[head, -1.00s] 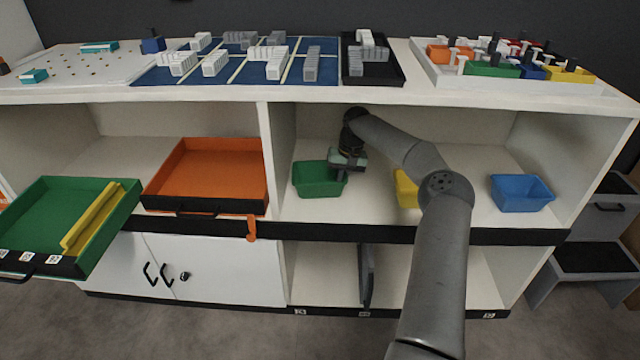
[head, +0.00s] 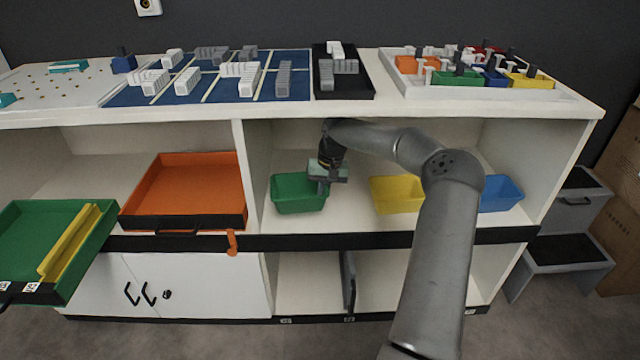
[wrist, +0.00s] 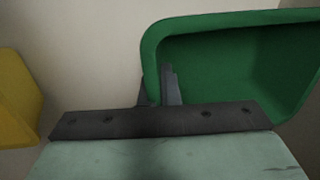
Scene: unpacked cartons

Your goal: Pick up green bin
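The green bin (head: 298,196) stands on the upper shelf of the right cabinet bay, near the divider. My gripper (head: 324,186) is at its right side, pointing down at the rim. In the wrist view, the green bin (wrist: 235,70) fills the upper right. There my gripper's two dark fingers (wrist: 158,92) sit on either side of the bin's rim, close together with the wall between them. They look shut on it. The fingertips' lower contact is partly hidden. I cannot tell any lift of the bin off the shelf.
A yellow bin (head: 396,194) stands right of the green one; a blue bin (head: 499,194) is farther right, partly behind my arm. The divider (head: 255,170) is close on the left. The countertop (head: 350,112) overhangs the shelf. An orange tray (head: 185,190) lies in the left bay.

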